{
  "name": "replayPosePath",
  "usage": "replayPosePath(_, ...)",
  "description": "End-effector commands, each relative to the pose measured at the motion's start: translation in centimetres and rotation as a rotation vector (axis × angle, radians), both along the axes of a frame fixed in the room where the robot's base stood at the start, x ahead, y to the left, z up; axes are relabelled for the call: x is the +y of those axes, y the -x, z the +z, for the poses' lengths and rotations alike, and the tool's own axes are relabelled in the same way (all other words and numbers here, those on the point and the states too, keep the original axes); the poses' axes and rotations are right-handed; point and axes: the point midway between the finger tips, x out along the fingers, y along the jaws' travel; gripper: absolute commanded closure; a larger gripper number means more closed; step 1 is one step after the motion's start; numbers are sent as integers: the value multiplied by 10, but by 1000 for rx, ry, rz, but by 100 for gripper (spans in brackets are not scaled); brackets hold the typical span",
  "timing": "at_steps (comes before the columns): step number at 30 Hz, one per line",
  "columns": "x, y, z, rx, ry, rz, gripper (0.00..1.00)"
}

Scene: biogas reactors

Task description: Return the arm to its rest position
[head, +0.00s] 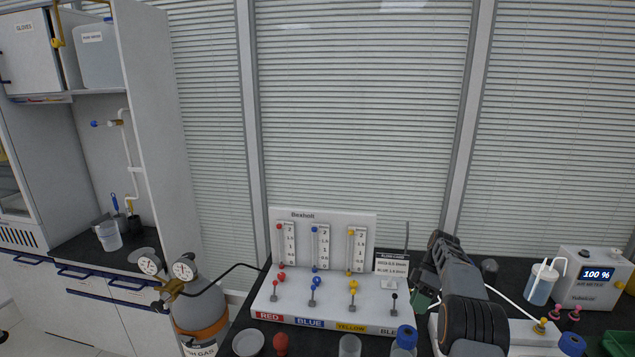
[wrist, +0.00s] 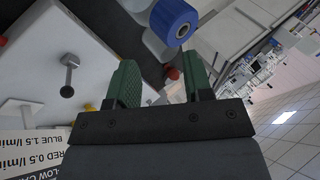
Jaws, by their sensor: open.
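My arm reaches over the bench at the right of the head view, and my gripper (head: 424,300) is beside the right end of the gas flow panel (head: 320,322). In the wrist view my gripper (wrist: 160,85) shows two green fingers standing well apart, with nothing held between them. A blue-capped bottle (wrist: 174,22) lies beyond the fingertips in that view. A grey lever (wrist: 68,76) of the panel is to the left of the fingers and apart from them.
The panel carries red, blue and yellow valves below flow tubes. A gas cylinder (head: 198,305) stands left of the bench. A flow card (head: 391,264) stands near my arm. Blue-capped bottles (head: 405,338) and a meter reading 100 % (head: 590,280) are on the bench.

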Motion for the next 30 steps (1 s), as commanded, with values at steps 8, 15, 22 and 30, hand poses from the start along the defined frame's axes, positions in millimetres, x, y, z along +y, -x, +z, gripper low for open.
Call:
replayPosePath(8,25,14,54,-34,162,-153,54)
replayPosePath(15,61,63,118,-119,359,-427,54)
replayPosePath(22,91,141,153,-247,480,-759,54)
replayPosePath(30,110,228,145,-380,478,-1104,54)
